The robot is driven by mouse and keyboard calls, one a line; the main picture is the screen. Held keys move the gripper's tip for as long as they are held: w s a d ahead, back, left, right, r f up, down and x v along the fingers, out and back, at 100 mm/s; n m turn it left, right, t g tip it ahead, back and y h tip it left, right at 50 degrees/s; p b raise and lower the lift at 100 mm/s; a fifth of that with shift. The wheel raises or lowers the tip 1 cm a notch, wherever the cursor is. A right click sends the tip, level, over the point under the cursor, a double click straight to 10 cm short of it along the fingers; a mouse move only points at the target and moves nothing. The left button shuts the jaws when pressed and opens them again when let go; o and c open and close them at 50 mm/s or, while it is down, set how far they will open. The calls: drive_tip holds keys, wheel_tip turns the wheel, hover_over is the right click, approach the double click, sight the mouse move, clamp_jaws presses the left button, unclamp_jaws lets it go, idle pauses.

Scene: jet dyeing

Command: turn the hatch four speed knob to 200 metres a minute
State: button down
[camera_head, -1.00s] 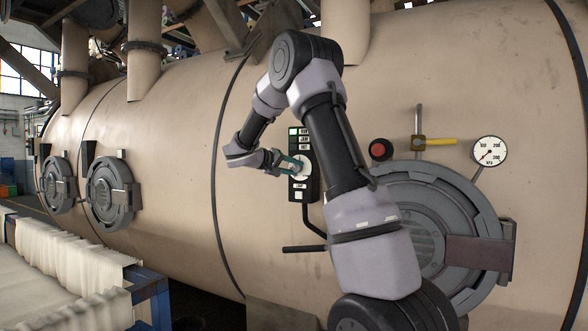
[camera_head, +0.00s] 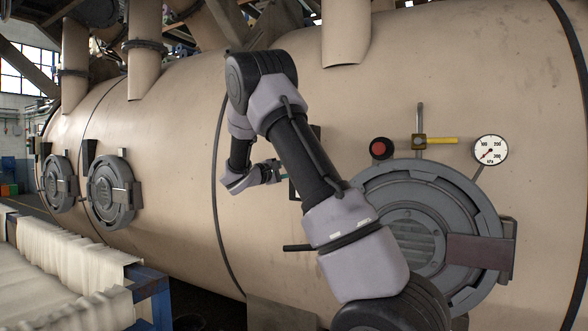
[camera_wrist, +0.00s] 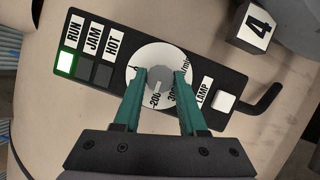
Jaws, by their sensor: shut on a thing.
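The hatch four control panel (camera_wrist: 121,71) is black and carries a round white dial (camera_wrist: 150,52) with a grey knob (camera_wrist: 157,86) at its centre. Marks for 200, 300 and m/min show on the dial. My gripper (camera_wrist: 164,78) has teal fingers on either side of the knob and is shut on it. The knob's grey bar seems to lie toward the 200 mark, but the exact reading is unclear and the fingers hide part of the dial. In the head view my arm covers most of the panel, and my gripper (camera_head: 277,168) shows only partly.
Beside the dial are a lit green RUN lamp (camera_wrist: 66,64), dark JAM and HOT lamps, and a white LAMP button (camera_wrist: 223,102). A number 4 block (camera_wrist: 255,29) is near. A round hatch (camera_head: 440,185), red button (camera_head: 380,148), yellow-handled valve (camera_head: 440,141) and gauge (camera_head: 489,150) are right.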

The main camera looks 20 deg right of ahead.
drive_tip(key=shift+f+n+t+h, duration=0.1)
drive_tip(key=shift+n+t+h, duration=0.2)
drive_tip(key=shift+n, duration=0.6)
drive_tip(key=shift+c, duration=2.3)
unclamp_jaws()
drive_tip(key=v, duration=1)
drive_tip(key=shift+s+a, duration=0.15)
drive_tip(key=shift+a, duration=0.2)
